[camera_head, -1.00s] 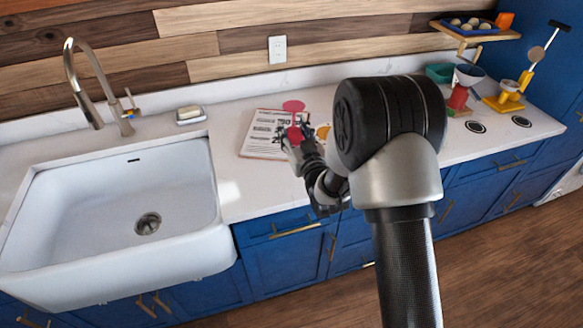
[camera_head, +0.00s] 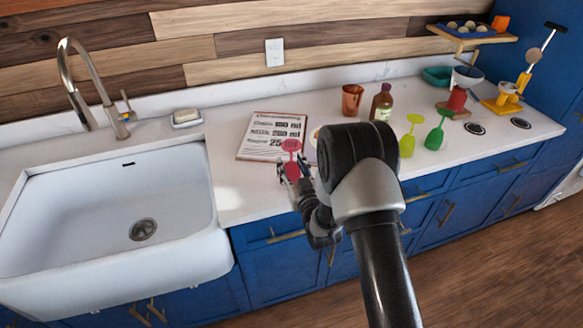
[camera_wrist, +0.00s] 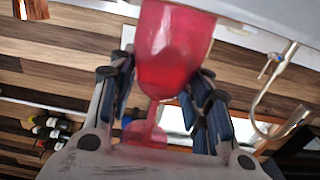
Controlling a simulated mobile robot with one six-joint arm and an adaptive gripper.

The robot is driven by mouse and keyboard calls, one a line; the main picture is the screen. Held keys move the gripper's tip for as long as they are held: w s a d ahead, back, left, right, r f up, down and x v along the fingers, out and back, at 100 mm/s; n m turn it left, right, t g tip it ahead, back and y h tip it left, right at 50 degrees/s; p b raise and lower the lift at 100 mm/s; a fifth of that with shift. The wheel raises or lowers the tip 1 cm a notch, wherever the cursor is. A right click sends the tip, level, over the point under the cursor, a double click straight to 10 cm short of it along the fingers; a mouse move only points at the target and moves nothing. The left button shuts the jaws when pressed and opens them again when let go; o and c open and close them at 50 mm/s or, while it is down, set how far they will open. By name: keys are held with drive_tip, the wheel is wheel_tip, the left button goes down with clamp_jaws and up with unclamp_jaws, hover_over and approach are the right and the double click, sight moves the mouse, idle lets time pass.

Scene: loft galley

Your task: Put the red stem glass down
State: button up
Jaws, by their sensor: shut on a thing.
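The red stem glass (camera_head: 291,147) is upside down, its round foot up and its bowl down, over the counter in front of the printed board. My gripper (camera_head: 293,176) is shut on it. In the wrist view, which is inverted, the red glass (camera_wrist: 172,50) sits between the two fingers of my gripper (camera_wrist: 165,100), with the stem and foot toward the palm. I cannot tell whether its rim touches the counter (camera_head: 245,190). A yellow-green stem glass (camera_head: 407,145) and a green one (camera_head: 434,138) stand upside down to the right.
The printed board (camera_head: 270,135) lies just behind the glass. A copper cup (camera_head: 352,100) and brown bottle (camera_head: 381,103) stand farther back. The sink (camera_head: 110,215) is at left. A red cup (camera_head: 456,99) stands at right. Bare counter lies left of my gripper.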

drive_tip(key=shift+f, duration=0.15)
drive_tip(key=o, duration=1.1)
